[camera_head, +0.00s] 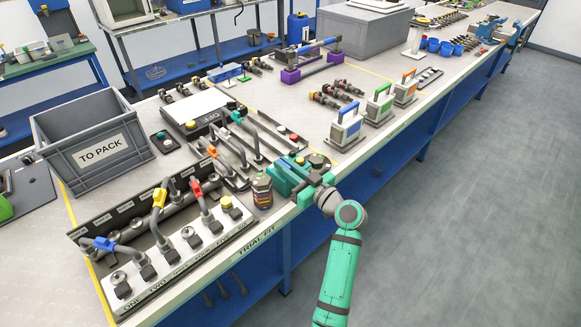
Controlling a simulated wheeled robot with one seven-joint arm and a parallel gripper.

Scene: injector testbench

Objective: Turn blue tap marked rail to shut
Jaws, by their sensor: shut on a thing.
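A blue tap (104,244) sits at the left end of the trial-fit rig (190,262), on a grey pipe. Its marking is too small to read, and its exact lever angle is unclear. A yellow tap (159,197) and a red tap (196,187) stand further right on the same rig. My gripper (305,174) is at the bench's front edge, right of the rig and well apart from the blue tap. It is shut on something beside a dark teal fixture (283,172). My own wrist and the small size hide what it holds.
A grey "TO PACK" crate (72,165) stands behind the rig. A small dark banded jar (262,191) stands between the rig and my gripper. Grey pipes (240,150) lie behind it. Three handled units (347,127) stand to the right. The floor in front is clear.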

